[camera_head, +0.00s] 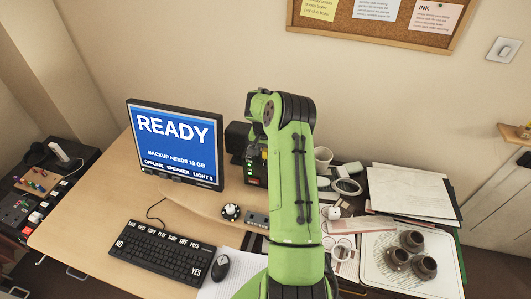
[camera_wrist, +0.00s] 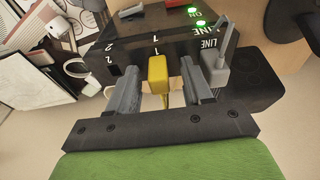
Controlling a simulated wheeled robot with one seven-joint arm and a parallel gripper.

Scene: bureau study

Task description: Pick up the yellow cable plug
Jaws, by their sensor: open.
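The yellow cable plug (camera_wrist: 157,75) shows in the wrist view, at the face of a black box (camera_wrist: 150,40) marked with LINE and numbers. My gripper (camera_wrist: 160,88) is open, with one finger on each side of the yellow plug. I cannot tell whether the fingers touch it. A yellow strip below the plug shows between the fingers. A grey plug (camera_wrist: 214,68) sits at the box just right of the right finger. In the head view my green arm hides the gripper and the plug; only part of the black box (camera_head: 254,165) shows.
A monitor (camera_head: 178,143) reading READY, a keyboard (camera_head: 163,252) and a mouse (camera_head: 221,266) stand on the desk left of my arm. A tray (camera_head: 378,270) with brown cups, papers (camera_head: 414,192) and a white cup (camera_head: 323,157) crowd the right. A dark speaker-like box (camera_wrist: 262,75) stands right of the grey plug.

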